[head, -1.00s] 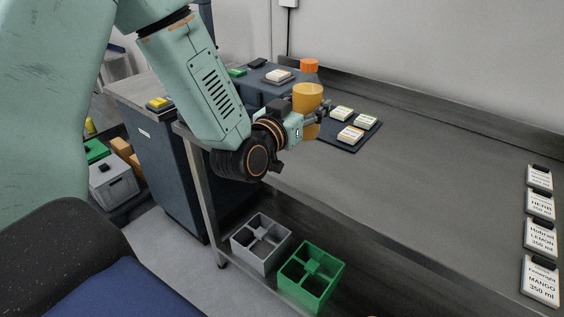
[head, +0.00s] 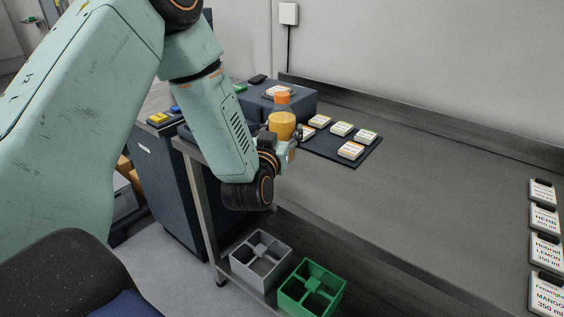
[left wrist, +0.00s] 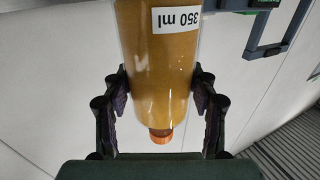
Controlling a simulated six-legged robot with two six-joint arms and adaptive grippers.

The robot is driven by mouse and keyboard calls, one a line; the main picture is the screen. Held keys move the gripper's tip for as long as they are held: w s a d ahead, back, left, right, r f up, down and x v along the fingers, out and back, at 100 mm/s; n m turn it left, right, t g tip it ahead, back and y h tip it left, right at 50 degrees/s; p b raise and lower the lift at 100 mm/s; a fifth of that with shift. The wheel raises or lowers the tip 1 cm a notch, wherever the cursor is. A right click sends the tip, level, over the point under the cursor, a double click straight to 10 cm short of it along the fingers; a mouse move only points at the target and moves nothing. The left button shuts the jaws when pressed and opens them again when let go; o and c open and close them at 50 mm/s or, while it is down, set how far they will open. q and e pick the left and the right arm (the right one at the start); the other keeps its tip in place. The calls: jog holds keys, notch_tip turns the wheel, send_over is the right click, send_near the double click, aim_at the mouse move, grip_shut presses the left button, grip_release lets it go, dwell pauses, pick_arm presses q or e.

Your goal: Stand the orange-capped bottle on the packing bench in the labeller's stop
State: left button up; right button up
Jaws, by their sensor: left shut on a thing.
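The orange-capped bottle (head: 282,129) holds amber liquid and is upright in the head view. My left gripper (head: 292,137) is shut on its body. In the left wrist view the bottle (left wrist: 157,60) sits between both fingers (left wrist: 160,95), with its orange cap at the bottom and a white "350 ml" label showing. In the head view the bottle overlaps the dark blue block (head: 300,104) at the bench's far left end; whether its base touches anything is hidden. I cannot make out the labeller's stop. My right gripper is not in view.
A dark mat (head: 368,158) with several label cards lies right of the bottle on the grey bench (head: 430,190). More cards (head: 543,240) stand at the right edge. The bench middle is clear. Grey (head: 262,262) and green (head: 312,290) crates sit below.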

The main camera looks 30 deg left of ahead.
pick_arm(q)
jog(key=shift+w+f, duration=0.1)
jog(key=shift+f, duration=0.7)
jog(key=f+b, duration=0.1)
jog(key=f, duration=0.2)
jog(key=shift+s+f, duration=0.15)
jog(key=shift+s, duration=0.05)
jog(key=shift+w+f, duration=0.2)
jog(key=shift+f, duration=0.25)
jog(key=shift+r, duration=0.1)
jog(key=shift+s, duration=0.2)
jog(key=o, duration=1.6)
jog(key=shift+w+f, duration=0.1)
jog(key=shift+f, duration=0.15)
jog(key=shift+c, duration=0.2)
